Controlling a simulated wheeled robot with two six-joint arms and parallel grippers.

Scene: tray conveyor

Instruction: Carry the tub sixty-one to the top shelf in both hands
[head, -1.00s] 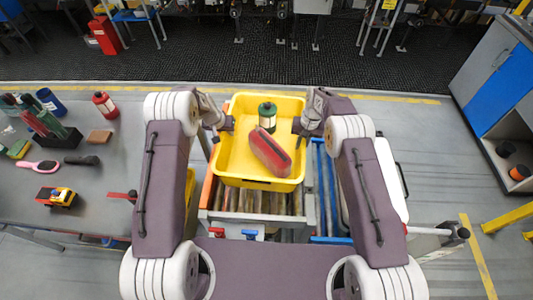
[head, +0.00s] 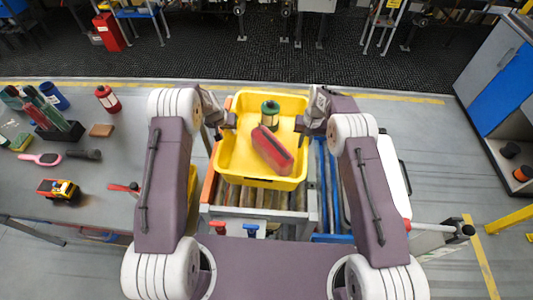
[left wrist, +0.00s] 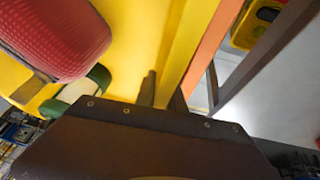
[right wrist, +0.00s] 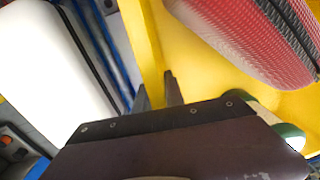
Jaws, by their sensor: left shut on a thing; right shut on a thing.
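The yellow tub (head: 232,163) is level over the roller conveyor in the head view, and I cannot tell how far above the rollers it is. In it lie a red and dark oblong thing (head: 271,150) and a green canister with a pale band (head: 270,112). My left gripper (head: 227,122) is shut on the tub's left rim. My right gripper (head: 303,125) is shut on its right rim. The left wrist view shows the left fingers (left wrist: 158,92) at the yellow wall, and the right wrist view shows the right fingers (right wrist: 158,92) at the opposite wall.
The conveyor's rollers (head: 262,200) lie under the tub. A grey table (head: 110,180) with tools, a toy truck (head: 58,189) and a red bottle (head: 107,99) is at left. A grey and blue cabinet (head: 507,90) with open shelves stands at right. Open floor lies beyond the conveyor.

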